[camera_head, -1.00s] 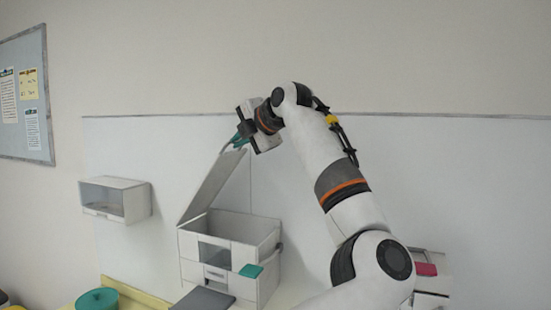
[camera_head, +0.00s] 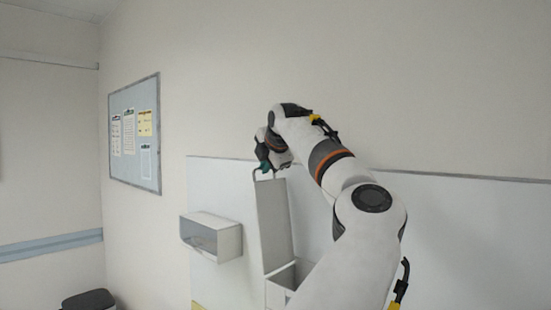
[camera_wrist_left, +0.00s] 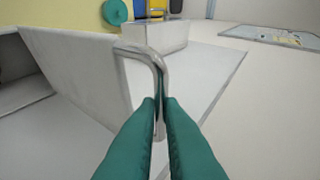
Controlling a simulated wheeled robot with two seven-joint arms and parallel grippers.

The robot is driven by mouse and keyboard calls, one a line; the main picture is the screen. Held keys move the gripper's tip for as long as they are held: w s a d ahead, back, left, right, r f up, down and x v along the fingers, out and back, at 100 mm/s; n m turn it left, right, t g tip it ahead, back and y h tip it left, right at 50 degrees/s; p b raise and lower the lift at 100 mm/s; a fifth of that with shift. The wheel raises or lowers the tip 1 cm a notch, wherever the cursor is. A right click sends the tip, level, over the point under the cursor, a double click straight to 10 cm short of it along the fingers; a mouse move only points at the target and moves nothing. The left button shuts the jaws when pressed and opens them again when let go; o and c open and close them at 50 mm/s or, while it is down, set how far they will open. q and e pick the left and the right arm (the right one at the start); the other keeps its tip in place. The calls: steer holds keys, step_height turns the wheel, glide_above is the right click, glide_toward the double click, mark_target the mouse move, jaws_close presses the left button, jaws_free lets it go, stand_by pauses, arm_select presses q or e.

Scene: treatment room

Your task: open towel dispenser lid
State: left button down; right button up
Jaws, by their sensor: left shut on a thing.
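The towel dispenser (camera_head: 280,288) is a white box low in the head view, mostly hidden behind my arm. Its white lid (camera_head: 273,225) stands raised, close to upright, and also shows in the left wrist view (camera_wrist_left: 75,75). A bent metal handle (camera_wrist_left: 152,56) sits on the lid's edge. My left gripper (camera_head: 264,166) is at the lid's top edge. In the left wrist view its teal fingers (camera_wrist_left: 160,115) are shut on the handle. My right gripper is in neither view.
A white wall box (camera_head: 212,237) hangs left of the lid. A notice board (camera_head: 134,133) is on the wall farther left. A dark bin (camera_head: 89,301) stands at lower left. The wall above the lid is bare.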

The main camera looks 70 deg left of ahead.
arm_select(q)
steer(key=shift+a+r, duration=0.3)
steer(key=shift+r, duration=0.2)
steer(key=c, duration=1.5)
jaws_free()
steer(key=shift+d, duration=0.1)
steer(key=shift+c, duration=0.2)
steer(key=shift+d+f, duration=0.1)
steer(key=shift+f, duration=0.1)
